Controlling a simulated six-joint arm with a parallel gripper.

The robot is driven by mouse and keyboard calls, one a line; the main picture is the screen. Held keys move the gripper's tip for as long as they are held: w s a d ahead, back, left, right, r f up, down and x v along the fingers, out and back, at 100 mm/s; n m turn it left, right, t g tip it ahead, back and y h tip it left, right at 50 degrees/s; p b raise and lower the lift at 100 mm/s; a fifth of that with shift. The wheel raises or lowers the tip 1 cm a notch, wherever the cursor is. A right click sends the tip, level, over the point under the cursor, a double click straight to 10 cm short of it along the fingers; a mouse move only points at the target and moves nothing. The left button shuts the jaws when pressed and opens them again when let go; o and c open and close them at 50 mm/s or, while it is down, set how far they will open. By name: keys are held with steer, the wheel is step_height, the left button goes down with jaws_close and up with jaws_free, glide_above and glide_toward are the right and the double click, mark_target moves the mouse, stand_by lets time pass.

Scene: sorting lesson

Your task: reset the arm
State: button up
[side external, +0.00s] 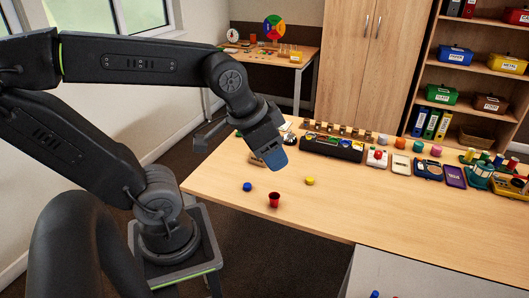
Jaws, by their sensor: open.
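My arm reaches in from the left on its stand. My gripper (266,155) is open and hangs above the left end of the wooden table (330,205). It appears empty and apart from the loose things on the table. A blue piece (247,187), a red cup-shaped piece (274,199) and a yellow piece (310,181) lie on the table in front of it. My gripper hides part of the table's far left corner and the small things there.
Shelves (470,70) stand behind. The table's front middle is clear.

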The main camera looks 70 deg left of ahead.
steer(key=shift+s+d+r, duration=0.15)
steer(key=shift+s+d, duration=0.45)
steer(key=shift+s, duration=0.25)
